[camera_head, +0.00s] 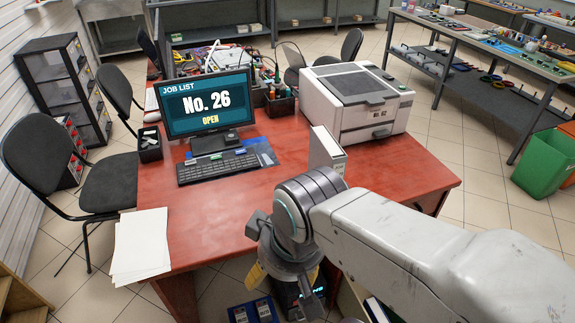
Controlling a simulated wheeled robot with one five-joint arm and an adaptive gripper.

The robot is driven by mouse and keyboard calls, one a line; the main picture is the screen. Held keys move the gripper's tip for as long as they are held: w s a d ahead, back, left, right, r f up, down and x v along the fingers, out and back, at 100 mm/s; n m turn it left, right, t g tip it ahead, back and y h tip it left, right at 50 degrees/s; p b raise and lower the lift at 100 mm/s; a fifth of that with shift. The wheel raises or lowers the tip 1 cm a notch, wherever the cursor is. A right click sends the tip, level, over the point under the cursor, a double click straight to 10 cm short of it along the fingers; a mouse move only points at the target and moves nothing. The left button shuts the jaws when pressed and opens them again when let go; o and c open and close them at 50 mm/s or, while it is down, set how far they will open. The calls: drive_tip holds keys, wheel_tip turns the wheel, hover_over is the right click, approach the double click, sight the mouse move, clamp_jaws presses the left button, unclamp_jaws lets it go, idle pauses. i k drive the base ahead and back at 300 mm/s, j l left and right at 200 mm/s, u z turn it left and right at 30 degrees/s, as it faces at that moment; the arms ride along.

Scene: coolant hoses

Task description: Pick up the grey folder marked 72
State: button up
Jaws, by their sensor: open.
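A light grey-white folder (326,152) stands upright on the red desk, just in front of the printer. I cannot read any number on it, so I cannot tell if it is the one marked 72. My gripper (286,276) hangs down at the desk's front edge, nearer the camera than this folder and apart from it. Its yellow-tipped fingers are open, and I see nothing held between them. My arm covers part of the desk's front right and what lies below it.
The red desk (220,220) holds a monitor (207,103) reading "No. 26 OPEN", a keyboard (218,166), a printer (357,100) and white papers (141,245) overhanging its left edge. Blue items (253,312) lie low below the front edge. The desk's front middle is bare.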

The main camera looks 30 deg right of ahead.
sight(325, 150)
drive_tip(key=k+j+z, duration=0.1)
drive_tip(key=z, duration=0.4)
drive_tip(key=k+z, duration=0.25)
drive_tip(key=z, duration=0.2)
drive_tip(key=k+z, duration=0.15)
drive_tip(key=z, duration=0.35)
drive_tip(key=k+z, duration=0.2)
drive_tip(key=z, duration=0.3)
drive_tip(key=k+l+z, duration=0.15)
drive_tip(key=z, duration=0.35)
